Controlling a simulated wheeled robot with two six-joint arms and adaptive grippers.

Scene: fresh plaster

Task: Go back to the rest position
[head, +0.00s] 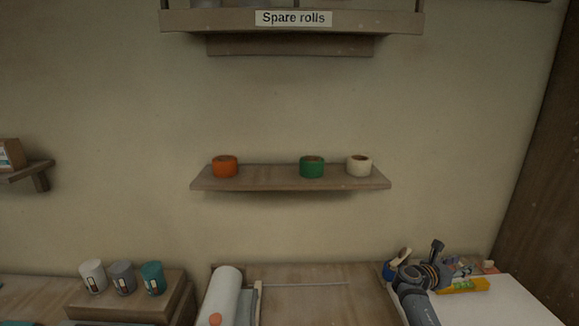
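My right gripper (421,256) is in the lower right of the head view, above the right end of the worktop. Its dark grey arm comes up from the bottom edge. It is small and set against clutter, so I cannot tell whether its fingers are open or shut. I see nothing clearly held in it. My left gripper is not in view.
A wall shelf (260,179) holds an orange roll (225,168), a green roll (312,169) and a white roll (359,167). Above is a "Spare rolls" shelf (376,21). Three cups (122,279) stand lower left, near a white cylinder (226,290). A yellow item (466,286) lies right.

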